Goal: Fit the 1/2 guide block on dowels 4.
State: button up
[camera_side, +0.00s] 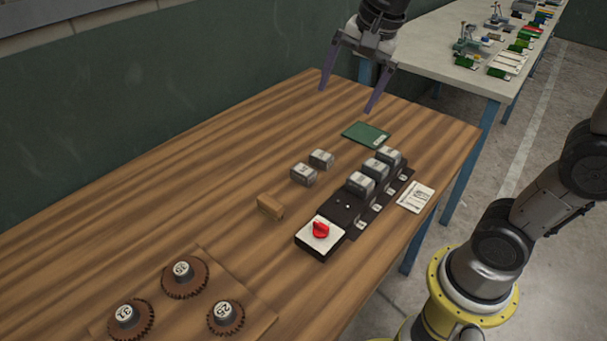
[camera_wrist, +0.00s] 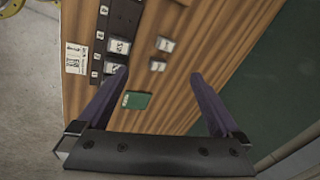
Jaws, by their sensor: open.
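Two loose grey guide blocks lie on the wooden table, one nearer the wall (camera_side: 322,158) and one nearer the red knob (camera_side: 304,174). They also show in the wrist view, as an upper block (camera_wrist: 165,45) and a lower block (camera_wrist: 157,66). Their markings are too small to read, so I cannot tell which is 1/2. A black base plate (camera_side: 343,213) carries three similar blocks in a row; its end by the red knob has bare pale dowels (camera_side: 347,205). Its station numbers are unreadable. My gripper (camera_side: 346,100) is open and empty, high above the table's far end; it also shows in the wrist view (camera_wrist: 159,74).
A red knob (camera_side: 320,231) on a white-topped box adjoins the plate. A wooden block (camera_side: 270,206), green booklet (camera_side: 366,134) and white card (camera_side: 415,197) lie nearby. Several gears (camera_side: 185,277) sit front left. The table's left middle is clear.

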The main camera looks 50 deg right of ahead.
jog(key=w+f+m+g, duration=0.1)
jog(key=w+f+m, duration=0.1)
jog(key=w+f, duration=0.35)
jog(key=m+g, duration=0.1)
jog(key=g, duration=0.2)
send_over(303, 170)
jog(key=f, duration=1.5)
jog(key=shift+s+d+f, duration=0.15)
jog(key=shift+d+f, duration=0.1)
jog(key=shift+f, duration=0.05)
jog(key=shift+a+f, duration=0.15)
jog(key=shift+f, duration=2.9)
jog(key=shift+r, duration=0.1)
jog(key=c, duration=1.5)
jog(key=shift+r, duration=0.1)
